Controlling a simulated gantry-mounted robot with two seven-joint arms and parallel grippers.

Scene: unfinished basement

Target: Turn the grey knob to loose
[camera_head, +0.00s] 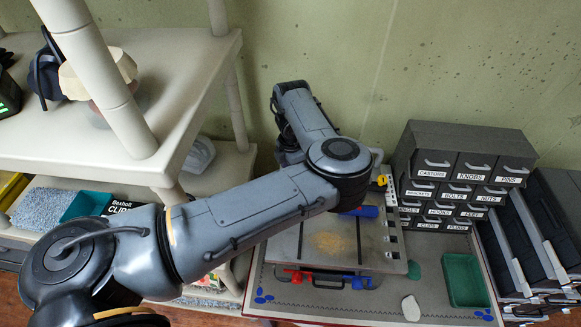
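A bench machine with a flat grey top (378,250) sits on the workbench, with sawdust on it and a dark slot across it. A blue part (366,212) and a small yellow part (382,180) show at its far right side. Red and blue parts show along its front edge. I cannot pick out a grey knob; my arm covers the machine's far left part. My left arm comes in from the lower left and bends back above the machine. Its gripper is not visible, hidden behind or beyond the arm links. My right gripper is not in view.
A labelled drawer cabinet (464,157) stands behind right, with dark bins (530,240) beside it. A green tray (463,280) and a pale piece (411,308) lie on the bench. A cream shelf unit (186,70) stands left, close to my arm. A concrete wall closes the back.

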